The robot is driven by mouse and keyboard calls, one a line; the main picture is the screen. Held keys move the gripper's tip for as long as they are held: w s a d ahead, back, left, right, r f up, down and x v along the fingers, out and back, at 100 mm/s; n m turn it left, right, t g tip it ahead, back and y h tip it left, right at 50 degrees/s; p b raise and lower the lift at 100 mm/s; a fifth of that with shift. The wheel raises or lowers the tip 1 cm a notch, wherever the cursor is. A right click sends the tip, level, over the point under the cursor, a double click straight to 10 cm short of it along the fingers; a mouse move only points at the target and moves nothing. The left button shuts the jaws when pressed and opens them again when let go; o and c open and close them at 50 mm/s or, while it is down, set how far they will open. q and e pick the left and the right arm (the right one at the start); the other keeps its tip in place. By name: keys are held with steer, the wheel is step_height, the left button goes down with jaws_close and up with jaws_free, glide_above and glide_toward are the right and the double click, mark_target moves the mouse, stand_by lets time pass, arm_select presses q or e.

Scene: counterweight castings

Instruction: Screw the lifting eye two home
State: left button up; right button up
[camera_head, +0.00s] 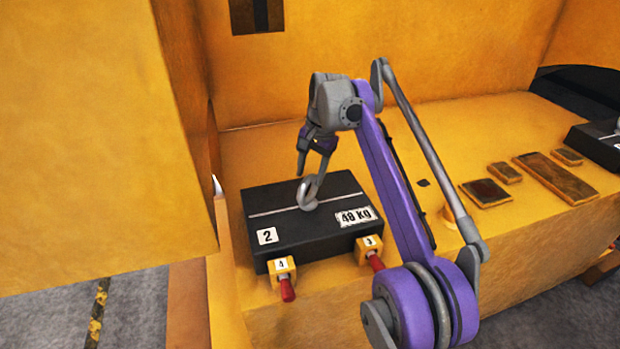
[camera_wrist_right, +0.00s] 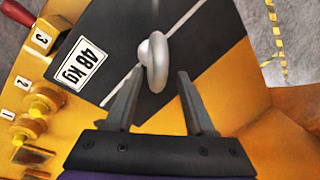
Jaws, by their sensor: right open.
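The lifting eye two (camera_head: 309,193) is a grey ring standing upright on top of the black casting (camera_head: 290,220), which bears the labels "2" and "48 kg". The eye also shows in the right wrist view (camera_wrist_right: 153,62), just beyond my fingertips, and its threaded foot is hidden. My right gripper (camera_head: 314,166) is above the eye in the head view. In the right wrist view its two fingers (camera_wrist_right: 156,88) are apart, one on each side of the eye's near end, with nothing gripped. I cannot tell whether the eye is seated flush. My left gripper is not in view.
Yellow blocks with red handles, labelled 4 (camera_head: 282,268) and 3 (camera_head: 368,248), sit at the casting's front edge. Several flat rusty plates (camera_head: 556,177) lie on the yellow deck to the right. Yellow walls (camera_head: 380,50) stand behind and at left.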

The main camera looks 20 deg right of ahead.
steer(key=shift+f, duration=0.45)
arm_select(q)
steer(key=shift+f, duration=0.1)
arm_select(e)
steer(key=shift+a, duration=0.1)
steer(key=shift+c, duration=0.2)
jaws_close()
steer(key=m+p, duration=0.1)
steer(key=m, duration=0.3)
steer(key=shift+r+h+p, duration=0.15)
steer(key=shift+h+p, duration=0.2)
steer(key=shift+h, duration=0.05)
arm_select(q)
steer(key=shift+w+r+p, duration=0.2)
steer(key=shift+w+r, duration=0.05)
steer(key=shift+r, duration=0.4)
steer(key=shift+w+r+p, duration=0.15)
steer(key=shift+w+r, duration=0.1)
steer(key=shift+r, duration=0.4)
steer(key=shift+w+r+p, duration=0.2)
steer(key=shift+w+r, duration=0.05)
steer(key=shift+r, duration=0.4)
arm_select(e)
steer(key=shift+m+t+h, duration=0.3)
steer(key=shift+m+h, duration=0.1)
steer(key=shift+m, duration=1.7)
